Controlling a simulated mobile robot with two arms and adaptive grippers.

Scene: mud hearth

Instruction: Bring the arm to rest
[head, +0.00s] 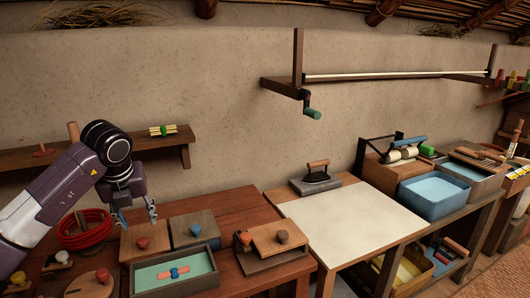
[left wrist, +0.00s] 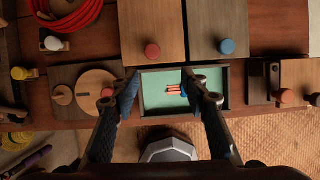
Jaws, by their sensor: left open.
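My left gripper (head: 138,213) hangs from my arm at the left of the head view, above the wooden table (head: 225,205). Its two fingers are apart with nothing between them. In the left wrist view the open fingers (left wrist: 160,82) reach over a dark-rimmed tray (left wrist: 224,106) with a green lining. In the head view this tray (head: 215,259) stands at the table's front, in front of and below the fingertips. A small red and blue piece (head: 173,273) lies in it. My right gripper is in neither view.
Lidded boxes with a red knob (head: 142,243) and a blue knob (head: 195,230) stand behind the tray. A red coil (head: 84,230) lies to the left. A wooden box (head: 275,244) is to the right. A wall shelf (head: 105,157) is behind my arm. The pale board (head: 350,222) is clear.

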